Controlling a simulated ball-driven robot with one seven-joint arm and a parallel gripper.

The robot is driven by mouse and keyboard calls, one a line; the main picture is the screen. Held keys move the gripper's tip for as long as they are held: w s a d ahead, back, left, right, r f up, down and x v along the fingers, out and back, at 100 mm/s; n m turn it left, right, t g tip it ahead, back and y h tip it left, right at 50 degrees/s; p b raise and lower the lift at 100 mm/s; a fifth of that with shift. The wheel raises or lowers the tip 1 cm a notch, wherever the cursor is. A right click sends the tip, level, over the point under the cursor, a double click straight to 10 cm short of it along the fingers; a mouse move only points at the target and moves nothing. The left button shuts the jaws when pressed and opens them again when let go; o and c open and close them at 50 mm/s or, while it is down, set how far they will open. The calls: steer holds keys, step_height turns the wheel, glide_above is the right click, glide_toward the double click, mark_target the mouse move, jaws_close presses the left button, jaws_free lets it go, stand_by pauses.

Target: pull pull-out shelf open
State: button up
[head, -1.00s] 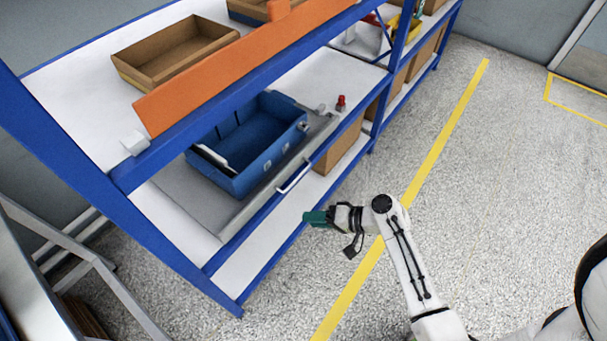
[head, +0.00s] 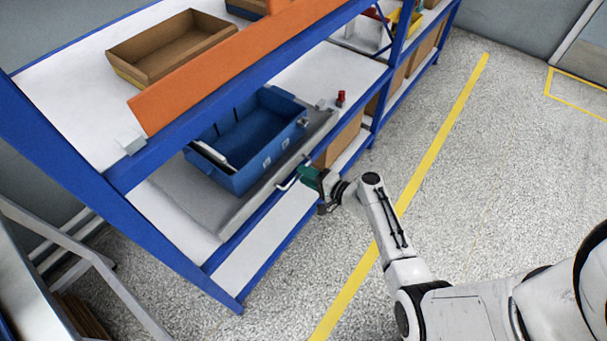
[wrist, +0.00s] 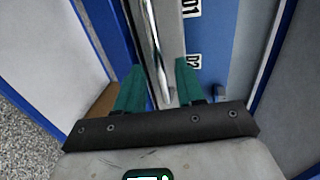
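The pull-out shelf (head: 190,200) is a grey board on the rack's middle level, with a silver bar handle (head: 285,184) on its front edge. A blue bin (head: 237,180) stands on it. My gripper (head: 309,176), with green fingers, is at the right end of the handle and hides part of it. In the wrist view the handle (wrist: 150,35) runs between the two spread fingers of my gripper (wrist: 159,66). Gaps show between fingers and bar, so the gripper is open around the handle, not closed on it.
A blue rack post (head: 382,90) stands to the right of the handle. An orange beam (head: 230,75) crosses above the shelf. A cardboard box (head: 340,140) sits on the level below. The speckled floor (head: 450,230) in front is clear, with a yellow line.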

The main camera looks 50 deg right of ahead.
steer(key=shift+w+f, duration=0.15)
steer(key=shift+w, duration=0.55)
steer(key=shift+c, duration=0.3)
jaws_close()
